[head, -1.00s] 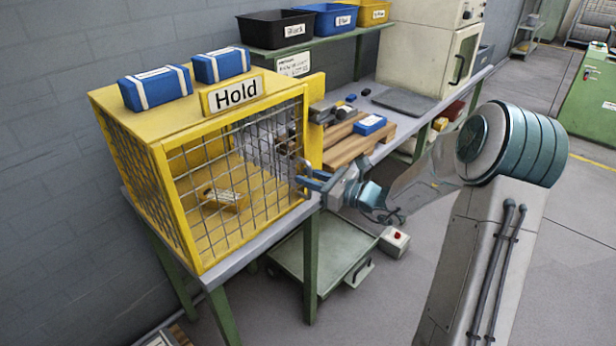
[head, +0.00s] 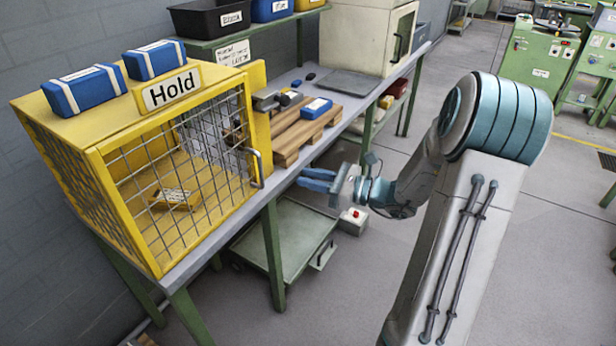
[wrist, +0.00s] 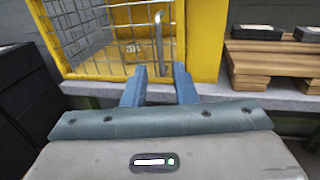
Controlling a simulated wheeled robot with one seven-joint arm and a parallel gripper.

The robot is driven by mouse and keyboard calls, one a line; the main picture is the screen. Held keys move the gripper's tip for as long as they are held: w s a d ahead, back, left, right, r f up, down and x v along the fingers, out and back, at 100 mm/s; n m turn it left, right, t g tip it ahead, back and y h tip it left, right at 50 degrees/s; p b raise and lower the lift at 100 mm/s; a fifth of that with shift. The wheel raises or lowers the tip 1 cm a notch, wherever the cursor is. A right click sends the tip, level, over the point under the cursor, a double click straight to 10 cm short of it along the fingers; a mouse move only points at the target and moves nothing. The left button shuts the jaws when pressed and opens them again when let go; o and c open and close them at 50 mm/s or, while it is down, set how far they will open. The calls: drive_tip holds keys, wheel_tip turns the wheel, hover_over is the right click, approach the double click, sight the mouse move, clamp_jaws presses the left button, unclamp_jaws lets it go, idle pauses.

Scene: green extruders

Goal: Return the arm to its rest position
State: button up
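My gripper (head: 318,180) is open and empty, in the air in front of the bench edge. Its two blue fingers stand apart in the wrist view (wrist: 160,82), with nothing between them. The yellow mesh cage (head: 110,135) marked "Hold" stands on the bench to the left of my gripper in the head view. Its mesh door looks shut, and the door handle (head: 257,168) is clear of my fingers. The handle also shows beyond the fingers in the wrist view (wrist: 159,38). A small yellow item (head: 175,198) lies inside the cage.
The workbench (head: 345,112) holds a wooden pallet (head: 290,140) with a blue box on it. A low green cart (head: 290,240) and a small box with a red button (head: 353,221) are below. Open floor lies right of my arm; green machines (head: 535,60) stand farther back.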

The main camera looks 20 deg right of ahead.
drive_tip(key=s+a+r+n+g+h+p, duration=0.3)
drive_tip(key=s+a+n+g+h+p, duration=0.1)
drive_tip(key=s+a+n+g, duration=0.75)
drive_tip(key=s+d+r+n+t+h+p, duration=0.3)
drive_tip(key=s+d+r+n+h, duration=0.3)
drive_tip(key=s+n+h, duration=0.4)
drive_tip(key=s+d+n+p, duration=0.1)
drive_tip(key=n, duration=0.2)
drive_tip(key=shift+r+n, duration=0.35)
drive_tip(key=shift+r, duration=0.05)
drive_tip(key=shift+t, duration=0.25)
drive_tip(key=c, duration=0.5)
drive_tip(key=shift+w, duration=0.2)
clamp_jaws()
